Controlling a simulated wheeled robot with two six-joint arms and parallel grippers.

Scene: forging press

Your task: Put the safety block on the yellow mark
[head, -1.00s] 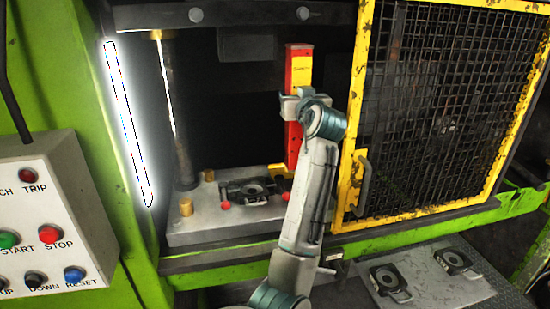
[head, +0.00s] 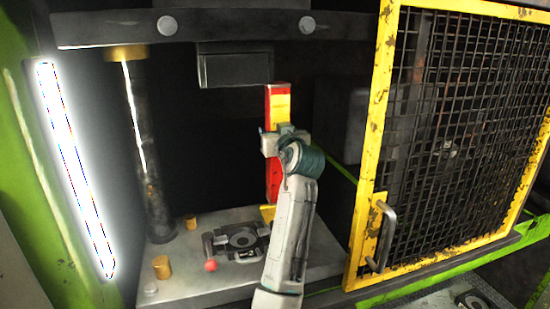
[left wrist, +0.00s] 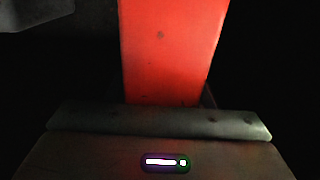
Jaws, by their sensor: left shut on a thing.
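The safety block is a tall red bar with a yellow label (head: 276,111). It stands upright inside the press, its top near the dark upper block. My left gripper (head: 272,142) is shut around its middle. In the left wrist view the red block (left wrist: 170,50) rises from between the jaws. My right gripper is not in view.
A dark die (head: 240,240) with a red knob (head: 211,266) lies on the grey press bed (head: 200,285), left of my arm. A column (head: 148,170) stands at the left. The yellow mesh guard (head: 465,140) is at the right. A dark upper block (head: 235,68) hangs above.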

